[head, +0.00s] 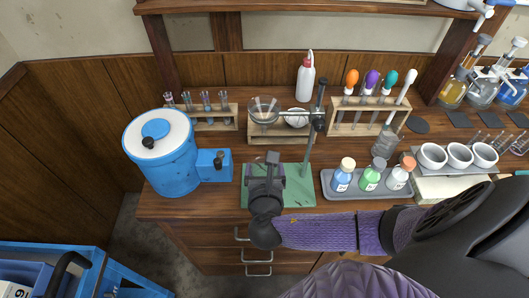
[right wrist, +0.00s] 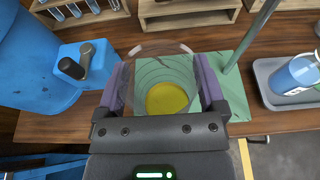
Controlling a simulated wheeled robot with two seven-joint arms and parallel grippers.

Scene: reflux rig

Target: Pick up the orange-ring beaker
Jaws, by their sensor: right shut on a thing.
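My right gripper (head: 264,164) is over the green mat (head: 300,190), with its arm coming in from the right. In the right wrist view its purple fingers (right wrist: 160,85) are shut on the two sides of a clear glass beaker (right wrist: 162,72). Yellow liquid shows at the bottom of this beaker. I cannot make out an orange ring on it. In the head view the gripper hides the held beaker. I cannot tell whether its base touches the mat. Another clear glass vessel (head: 383,146) stands behind the bottle tray. My left gripper is not in view.
A blue tank (head: 160,165) stands left of the mat. A stand's rod (head: 312,135) rises at the mat's back right. A grey tray (head: 345,191) with three capped bottles is to the right. Tube racks (head: 215,122) and a dropper rack (head: 365,128) stand behind.

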